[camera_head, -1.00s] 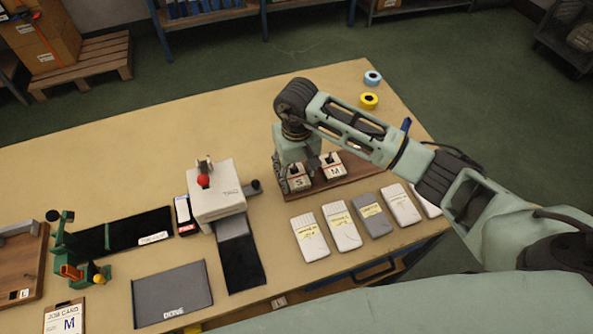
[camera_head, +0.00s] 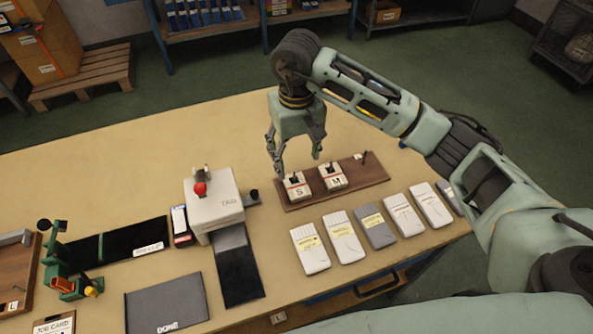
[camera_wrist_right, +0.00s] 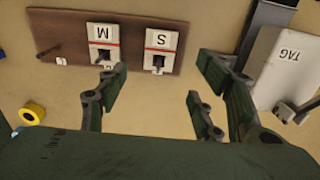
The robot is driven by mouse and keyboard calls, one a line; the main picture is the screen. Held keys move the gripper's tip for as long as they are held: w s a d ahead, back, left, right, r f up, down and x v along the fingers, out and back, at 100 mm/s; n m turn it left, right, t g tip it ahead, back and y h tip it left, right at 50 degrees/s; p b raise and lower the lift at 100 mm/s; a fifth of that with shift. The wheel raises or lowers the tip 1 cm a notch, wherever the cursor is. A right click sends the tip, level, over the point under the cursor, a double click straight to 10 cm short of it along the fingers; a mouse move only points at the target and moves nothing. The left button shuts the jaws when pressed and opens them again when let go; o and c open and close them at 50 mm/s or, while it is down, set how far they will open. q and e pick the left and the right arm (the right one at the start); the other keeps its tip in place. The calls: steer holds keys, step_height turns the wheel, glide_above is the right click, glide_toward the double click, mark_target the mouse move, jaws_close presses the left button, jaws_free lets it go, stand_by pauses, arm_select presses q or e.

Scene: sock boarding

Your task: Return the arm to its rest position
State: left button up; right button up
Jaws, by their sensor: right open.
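My right gripper (camera_head: 296,165) is open and empty. It hangs fingers down above the wooden board that holds the S block (camera_head: 297,188) and the M block (camera_head: 333,177), with its fingers over and behind the S block. In the right wrist view, the spread fingers of my right gripper (camera_wrist_right: 160,100) show with nothing between them. The S block (camera_wrist_right: 160,45) and M block (camera_wrist_right: 104,42) sit beyond the fingertips. My right arm reaches in from the right edge of the head view. My left gripper does not show.
The wooden board (camera_head: 365,177) has a bare post at its right end. A white TAG machine (camera_head: 213,200) stands to its left. Several packed sock bundles, one a grey pack (camera_head: 378,229), lie in front. A black DONE mat (camera_head: 168,303) lies at the front left. The table behind is clear.

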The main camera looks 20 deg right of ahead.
steer(key=shift+r, duration=0.9)
